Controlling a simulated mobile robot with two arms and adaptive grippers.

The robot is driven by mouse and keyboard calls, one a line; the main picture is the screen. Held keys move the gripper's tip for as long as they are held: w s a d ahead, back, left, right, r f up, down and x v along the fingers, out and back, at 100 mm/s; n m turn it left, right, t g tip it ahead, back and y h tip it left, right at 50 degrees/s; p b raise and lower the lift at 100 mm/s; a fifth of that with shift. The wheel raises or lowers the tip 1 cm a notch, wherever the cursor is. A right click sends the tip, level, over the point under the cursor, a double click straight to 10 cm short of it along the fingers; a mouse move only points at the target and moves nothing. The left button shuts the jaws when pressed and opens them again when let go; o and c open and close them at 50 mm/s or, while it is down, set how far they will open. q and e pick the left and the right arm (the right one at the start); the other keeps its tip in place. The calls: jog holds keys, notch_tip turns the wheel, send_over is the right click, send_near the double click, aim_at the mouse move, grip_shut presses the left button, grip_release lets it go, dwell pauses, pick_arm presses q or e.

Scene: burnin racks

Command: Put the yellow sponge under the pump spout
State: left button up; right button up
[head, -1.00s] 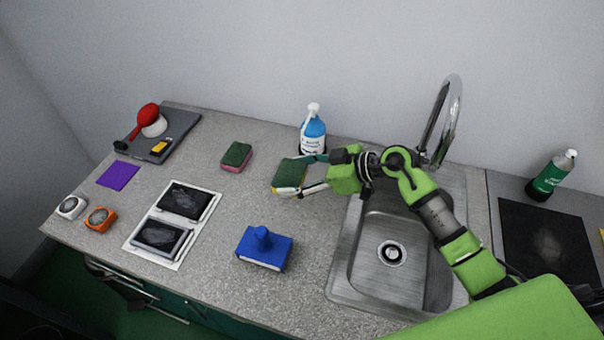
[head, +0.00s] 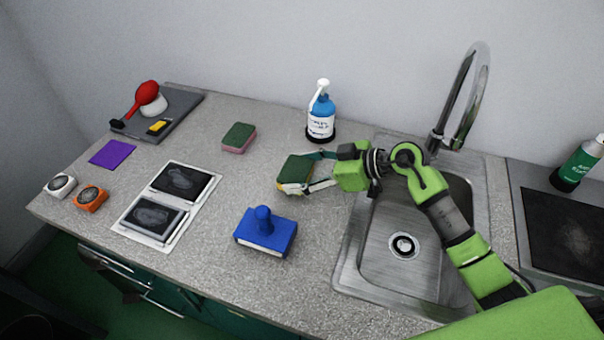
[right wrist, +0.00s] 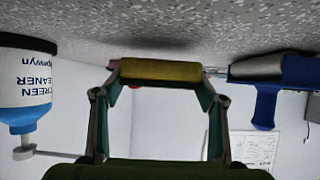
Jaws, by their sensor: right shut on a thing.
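The yellow sponge (head: 296,170), with a dark green top, is held in my right gripper (head: 297,173) over the counter left of the sink. In the right wrist view the sponge (right wrist: 160,72) spans between both fingertips, close to the counter surface; I cannot tell if it touches. The pump bottle (head: 321,119), blue and white with a white pump, stands upright behind the sponge near the wall, apart from it. Its spout (head: 314,100) points forward and left. The bottle (right wrist: 25,95) also shows inverted in the right wrist view. My left gripper is out of view.
A pink sponge with a green top (head: 239,138) lies to the left. A blue stamp-like block (head: 265,232) stands in front. The sink (head: 352,270) with its tall faucet (head: 465,95) is on the right. Counter between the bottle and held sponge is clear.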

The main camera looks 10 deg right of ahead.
aim_at(309, 177)
jog(key=shift+f+b, duration=0.35)
jog(key=shift+f, duration=0.15)
jog(key=shift+f, duration=0.5)
jog(key=o, duration=0.8)
jog(key=shift+c, duration=0.2)
jog(key=shift+s+d+r, duration=0.2)
jog(key=shift+s+d, duration=0.05)
jog(key=shift+d, duration=0.2)
jog(key=v, duration=0.3)
jog(key=shift+d, duration=0.1)
jog(key=s+d, duration=0.2)
jog(key=d, duration=0.1)
jog(key=s+d, duration=0.3)
jog(key=d, duration=0.1)
jog(key=s+d, duration=0.2)
jog(key=d, duration=0.1)
jog(key=shift+s+d+r, duration=0.15)
jog(key=shift+r, duration=0.1)
